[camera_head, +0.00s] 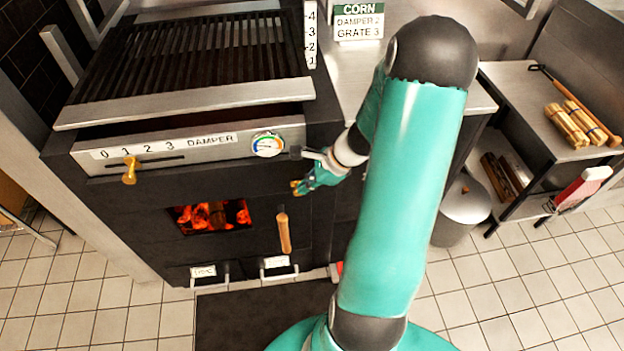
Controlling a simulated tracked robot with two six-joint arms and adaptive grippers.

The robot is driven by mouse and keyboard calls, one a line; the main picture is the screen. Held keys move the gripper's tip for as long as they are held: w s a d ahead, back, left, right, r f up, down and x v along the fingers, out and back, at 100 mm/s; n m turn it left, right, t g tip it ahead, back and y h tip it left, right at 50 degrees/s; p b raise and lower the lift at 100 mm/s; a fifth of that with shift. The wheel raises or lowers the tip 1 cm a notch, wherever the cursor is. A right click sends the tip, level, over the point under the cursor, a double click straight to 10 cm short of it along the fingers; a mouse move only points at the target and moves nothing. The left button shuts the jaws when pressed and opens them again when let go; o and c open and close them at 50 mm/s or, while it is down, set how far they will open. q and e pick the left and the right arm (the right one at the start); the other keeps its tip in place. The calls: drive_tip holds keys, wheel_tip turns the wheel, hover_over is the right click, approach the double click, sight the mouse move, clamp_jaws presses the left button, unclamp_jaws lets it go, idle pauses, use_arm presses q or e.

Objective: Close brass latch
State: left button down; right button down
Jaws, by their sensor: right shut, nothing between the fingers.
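The black grill oven (150,212) stands at the left, with a firebox opening (211,216) that shows glowing coals. An upright wooden handle (284,233) is on its front, right of the opening. My right gripper (297,186) is shut and empty at the right part of the oven front, above and right of that handle. A small brass-yellow bit shows at its tip; I cannot tell whether this is the latch or a fingertip, nor whether they touch. The gripper may hide part of the latch. My left gripper is not in view.
The grill grate (195,58) is above. A bin (462,208) and a steel side table (530,98) stand at the right. A dark mat (240,325) lies in front.

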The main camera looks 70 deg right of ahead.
drive_tip(key=w+p+v, duration=0.1)
drive_tip(key=p+v, duration=0.3)
drive_tip(key=v, duration=1)
drive_tip(key=w+a+f+n+g+y, duration=0.2)
drive_tip(key=w+a+f+n+y, duration=0.25)
drive_tip(key=a, duration=0.55)
drive_tip(key=w+a+f+n+g+y, duration=0.2)
drive_tip(key=w+a+f+n+y, duration=0.3)
drive_tip(key=a, duration=0.6)
drive_tip(key=s+a+f+n+g+h, duration=0.3)
drive_tip(key=a+f+n, duration=0.3)
drive_tip(key=a, duration=0.2)
drive_tip(key=s+a+f+n+g+h, duration=0.3)
drive_tip(key=a+f+n, duration=0.3)
drive_tip(key=a+f, duration=0.15)
drive_tip(key=w+n+t, duration=0.1)
drive_tip(key=n, duration=0.1)
drive_tip(key=w+f+n+t, duration=0.1)
drive_tip(key=w+n+t, duration=0.1)
drive_tip(key=w+f+n+t+h, duration=0.1)
drive_tip(key=w+n, duration=0.1)
drive_tip(key=shift+w+n, duration=0.25)
